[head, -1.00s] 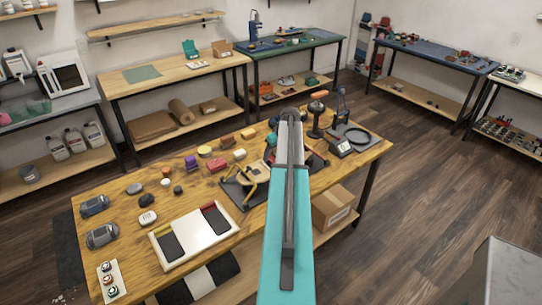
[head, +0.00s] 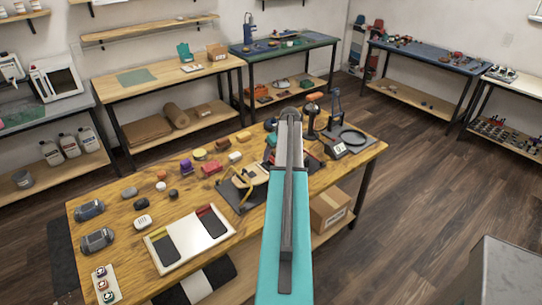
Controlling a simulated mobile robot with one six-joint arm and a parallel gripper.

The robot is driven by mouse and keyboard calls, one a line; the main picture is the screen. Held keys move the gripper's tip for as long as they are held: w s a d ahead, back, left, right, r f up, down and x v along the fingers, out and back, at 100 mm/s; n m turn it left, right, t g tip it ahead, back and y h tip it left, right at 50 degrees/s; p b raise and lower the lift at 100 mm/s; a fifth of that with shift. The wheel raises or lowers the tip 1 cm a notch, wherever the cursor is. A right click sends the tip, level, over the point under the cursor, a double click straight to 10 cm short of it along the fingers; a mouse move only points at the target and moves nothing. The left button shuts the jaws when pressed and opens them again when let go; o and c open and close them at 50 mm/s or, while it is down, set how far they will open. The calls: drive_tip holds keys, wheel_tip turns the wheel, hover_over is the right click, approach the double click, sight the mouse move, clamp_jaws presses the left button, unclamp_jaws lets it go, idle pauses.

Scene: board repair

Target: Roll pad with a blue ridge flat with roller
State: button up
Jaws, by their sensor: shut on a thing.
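A white board (head: 186,244) lies on the wooden bench, left of my arm. It carries two dark pads side by side. The left pad (head: 170,252) has a yellowish ridge at its far end. The right pad (head: 214,223) has a red ridge at its far end. I make out no blue ridge on either. I cannot pick out a roller. My teal arm reaches forward over the bench's right part. It hides what lies behind it, and my gripper does not show.
The wooden bench (head: 110,262) holds several small coloured items, grey devices (head: 97,240) at the left, and a dark stand with a yellow frame (head: 240,188) by my arm. A cardboard box (head: 328,212) sits on the shelf below.

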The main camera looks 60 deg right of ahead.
sight(266, 164)
drive_tip(key=shift+s+d, duration=0.25)
drive_tip(key=shift+d, duration=0.5)
drive_tip(key=shift+a, duration=0.1)
drive_tip(key=shift+w+a+f+b, duration=0.1)
drive_tip(key=shift+w+a+b, duration=0.15)
drive_tip(key=shift+a, duration=0.45)
drive_tip(key=shift+w+a+b, duration=0.15)
drive_tip(key=shift+w+a, duration=0.1)
drive_tip(key=shift+a, duration=0.45)
drive_tip(key=shift+a, duration=0.15)
drive_tip(key=shift+w+a, duration=0.25)
drive_tip(key=shift+a, duration=0.4)
drive_tip(key=shift+w+a, duration=0.2)
drive_tip(key=shift+a, duration=0.45)
drive_tip(key=shift+d, duration=0.15)
drive_tip(key=shift+s+d+b, duration=0.2)
drive_tip(key=shift+s+d, duration=0.05)
drive_tip(key=shift+d, duration=0.45)
drive_tip(key=shift+s+d+b, duration=0.15)
drive_tip(key=shift+s+d, duration=0.05)
drive_tip(key=shift+d, duration=0.45)
drive_tip(key=shift+d, duration=0.15)
drive_tip(key=shift+s+d, duration=0.25)
drive_tip(key=shift+d, duration=0.4)
drive_tip(key=shift+s+d, duration=0.25)
drive_tip(key=shift+d, duration=0.4)
